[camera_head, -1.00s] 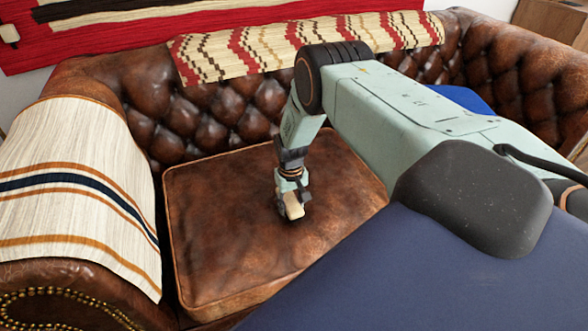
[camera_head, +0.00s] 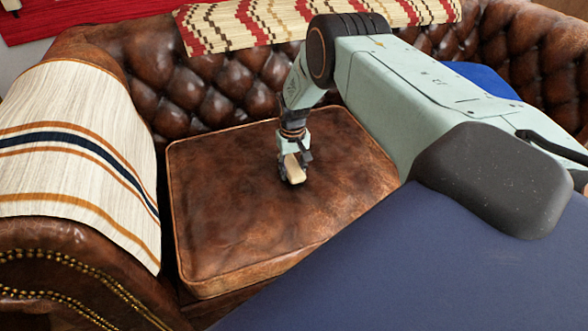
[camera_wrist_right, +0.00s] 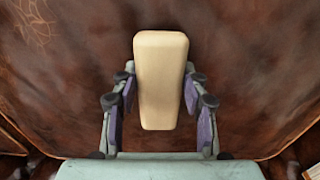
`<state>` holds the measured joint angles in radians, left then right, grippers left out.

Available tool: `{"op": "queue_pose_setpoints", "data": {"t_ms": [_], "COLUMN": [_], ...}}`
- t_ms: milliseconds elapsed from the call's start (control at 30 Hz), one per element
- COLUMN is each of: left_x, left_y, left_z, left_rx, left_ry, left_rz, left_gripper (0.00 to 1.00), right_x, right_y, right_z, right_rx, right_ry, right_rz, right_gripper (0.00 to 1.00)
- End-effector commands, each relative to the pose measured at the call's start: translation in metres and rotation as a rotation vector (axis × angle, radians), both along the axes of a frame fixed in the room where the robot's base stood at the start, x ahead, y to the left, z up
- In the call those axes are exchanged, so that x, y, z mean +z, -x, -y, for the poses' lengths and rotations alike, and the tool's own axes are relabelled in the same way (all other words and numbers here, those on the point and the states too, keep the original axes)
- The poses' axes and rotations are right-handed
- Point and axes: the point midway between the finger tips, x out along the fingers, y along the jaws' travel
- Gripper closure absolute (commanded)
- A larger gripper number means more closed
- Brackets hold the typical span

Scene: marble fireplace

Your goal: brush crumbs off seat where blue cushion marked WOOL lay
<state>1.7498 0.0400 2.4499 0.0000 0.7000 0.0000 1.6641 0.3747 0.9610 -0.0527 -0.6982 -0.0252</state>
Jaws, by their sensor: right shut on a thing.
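The brown leather seat cushion (camera_head: 235,225) lies bare on the sofa; it also fills the right wrist view (camera_wrist_right: 260,60). The same pale piece shows in the head view (camera_head: 293,168), at or just above the leather; contact cannot be told. No crumbs can be made out. A blue cushion (camera_head: 480,82) shows partly behind my right arm; no marking is visible. My left gripper is not in view.
A striped cream throw (camera_head: 75,170) covers the left sofa arm. A patterned runner (camera_head: 250,22) lies over the tufted backrest (camera_head: 200,95). The front and left of the seat are clear. My right arm hides much of the right side.

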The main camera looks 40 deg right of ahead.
Motion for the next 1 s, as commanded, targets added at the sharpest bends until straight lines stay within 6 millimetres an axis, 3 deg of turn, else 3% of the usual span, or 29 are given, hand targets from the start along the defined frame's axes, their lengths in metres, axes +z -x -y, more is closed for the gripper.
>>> {"op": "queue_pose_setpoints", "data": {"t_ms": [400,600,867,1000], "left_x": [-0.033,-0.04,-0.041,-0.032], "left_y": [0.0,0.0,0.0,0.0], "left_z": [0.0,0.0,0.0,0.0], "left_rx": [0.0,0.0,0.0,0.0], "left_ry": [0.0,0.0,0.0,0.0], "left_rz": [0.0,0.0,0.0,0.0], "left_gripper": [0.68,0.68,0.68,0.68], "right_x": [-0.002,0.0,-0.001,0.0], "right_y": [-0.02,-0.034,-0.038,-0.033], "right_z": [0.007,0.011,0.012,0.01], "right_rx": [0.0,0.0,0.001,0.001], "right_ry": [0.001,0.002,0.001,-0.001], "right_rz": [0.003,0.004,0.001,-0.002], "right_gripper": [0.81,0.81,0.81,0.81]}}
